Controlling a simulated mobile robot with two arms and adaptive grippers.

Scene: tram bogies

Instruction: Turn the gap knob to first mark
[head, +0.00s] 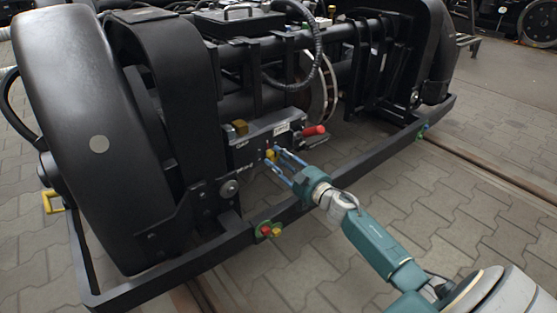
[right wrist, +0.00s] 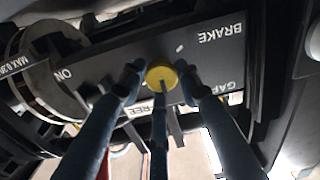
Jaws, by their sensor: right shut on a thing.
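The gap knob is a small yellow round knob on the dark brake panel (head: 247,152). It shows best in the right wrist view (right wrist: 161,74), with a dark slot or pointer line on its face. A short white mark (right wrist: 179,48) is on the panel beside the knob. The panel reads BRAKE, GAP, ON and FREE; part of the lettering is hidden by fingers. My right gripper (head: 273,156) has its blue fingers around the knob, closed on it from the sides; it also shows in the right wrist view (right wrist: 160,80). My left gripper is not in view.
A red handle (head: 314,131) sticks out right of the panel, near my right fingers. A brass block (head: 240,127) sits on top of the panel. A black frame bar (head: 340,172) runs in front, below my gripper. A large black wheel (head: 95,140) stands left. Paved floor lies in front.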

